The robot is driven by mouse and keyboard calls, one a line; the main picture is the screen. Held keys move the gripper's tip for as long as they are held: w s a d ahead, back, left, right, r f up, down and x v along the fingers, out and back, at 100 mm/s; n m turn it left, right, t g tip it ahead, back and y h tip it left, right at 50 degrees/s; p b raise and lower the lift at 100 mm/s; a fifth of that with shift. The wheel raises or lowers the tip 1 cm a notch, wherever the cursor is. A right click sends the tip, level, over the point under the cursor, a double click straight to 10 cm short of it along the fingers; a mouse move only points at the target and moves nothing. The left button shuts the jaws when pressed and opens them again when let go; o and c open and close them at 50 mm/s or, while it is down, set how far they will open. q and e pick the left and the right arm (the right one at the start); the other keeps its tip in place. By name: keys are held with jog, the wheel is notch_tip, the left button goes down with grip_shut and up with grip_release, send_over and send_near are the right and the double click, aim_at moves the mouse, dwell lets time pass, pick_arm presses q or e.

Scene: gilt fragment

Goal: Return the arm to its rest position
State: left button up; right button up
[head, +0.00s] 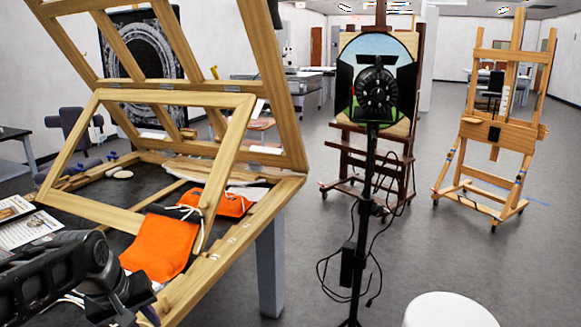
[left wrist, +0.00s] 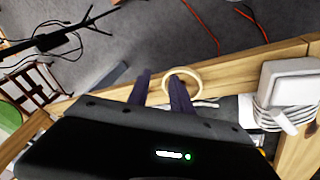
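My left arm (head: 60,272) enters the head view at the lower left, over the near corner of the wooden-framed table. In the left wrist view, the two dark purple fingers of my left gripper (left wrist: 160,76) stand apart with a gap between them, and I see nothing held there. A pale ring (left wrist: 197,73) shows at the tip of the right-hand finger; I cannot tell whether they touch. My right arm and gripper are in neither view.
A wooden table frame (head: 225,262) with a raised lattice panel (head: 262,70) stands close by. A black stand (head: 362,220) with cables, a wooden easel (head: 500,125) and a white round stool (head: 448,312) stand to the right. Grey floor lies open between them.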

pick_arm(q)
jog(key=w+d+f+m+t+h, duration=0.1)
jog(key=d+f, duration=0.4)
jog(key=f, duration=0.3)
jog(key=w+d+f+m+h, duration=0.1)
jog(key=d+f, duration=0.3)
jog(key=f, duration=0.4)
jog(key=w+d+f+m+t+h, duration=0.1)
jog(key=d+f+m, duration=0.1)
jog(key=d+f, duration=0.4)
jog(key=s+d+f+g, duration=0.2)
jog(key=s+d+f, duration=0.3)
jog(key=s+f, duration=0.4)
jog(key=s+d+f+m+g, duration=0.1)
jog(key=s+d+f+g, duration=0.2)
jog(key=s+d+f, duration=0.3)
jog(key=s+f, duration=0.4)
jog(key=s, duration=0.4)
jog(key=shift+d+g+h, duration=0.2)
jog(key=shift+g+h, duration=0.1)
jog(key=shift+h, duration=0.1)
